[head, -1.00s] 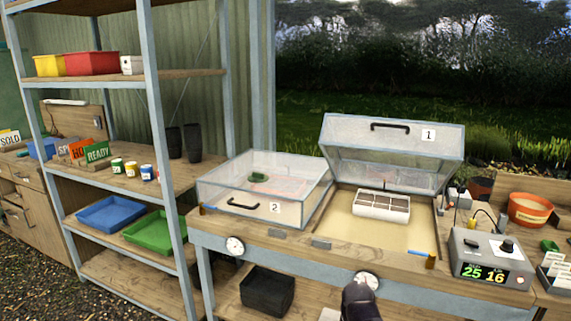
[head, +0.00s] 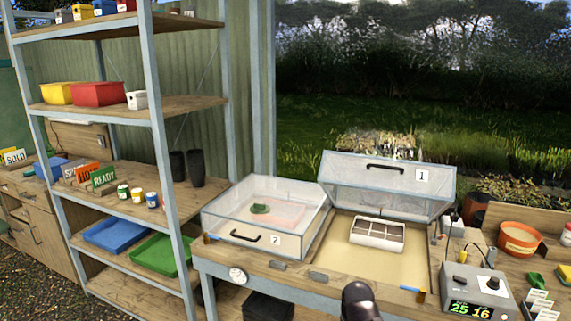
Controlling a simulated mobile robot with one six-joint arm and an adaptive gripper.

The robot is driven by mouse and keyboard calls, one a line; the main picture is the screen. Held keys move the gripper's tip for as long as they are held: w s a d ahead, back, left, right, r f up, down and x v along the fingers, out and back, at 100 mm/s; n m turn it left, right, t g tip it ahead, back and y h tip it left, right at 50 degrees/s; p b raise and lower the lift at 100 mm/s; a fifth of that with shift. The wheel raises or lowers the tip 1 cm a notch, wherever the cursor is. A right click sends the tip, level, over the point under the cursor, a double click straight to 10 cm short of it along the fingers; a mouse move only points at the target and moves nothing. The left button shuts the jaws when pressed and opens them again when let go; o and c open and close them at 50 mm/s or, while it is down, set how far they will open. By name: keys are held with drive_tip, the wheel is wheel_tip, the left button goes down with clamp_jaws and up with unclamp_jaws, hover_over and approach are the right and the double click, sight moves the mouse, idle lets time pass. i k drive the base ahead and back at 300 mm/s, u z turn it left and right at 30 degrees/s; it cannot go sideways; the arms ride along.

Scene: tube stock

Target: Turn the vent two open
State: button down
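A clear-lidded box with label 2 (head: 276,240) stands on the left of the bench, its lid down and a black handle (head: 247,237) on its front. A round white dial (head: 238,275) with a dark mark sits on the bench's front edge below this box. Its exact setting is too small to read. A small orange-and-blue piece (head: 212,238) is at the box's left front corner. A dark rounded part of my arm shows at the bottom middle. My gripper's fingers are not visible.
The neighbouring box's lid, labelled 1 (head: 422,175), is raised over a sand-coloured bed with a white divided tray (head: 377,233). A control box (head: 476,288) showing 25 and 16 stands at the right. A metal shelf rack (head: 163,150) stands close on the left.

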sight(258, 209)
drive_tip(key=k, duration=1.35)
drive_tip(key=u, duration=0.55)
drive_tip(key=i, duration=1.95)
drive_tip(key=z, duration=0.3)
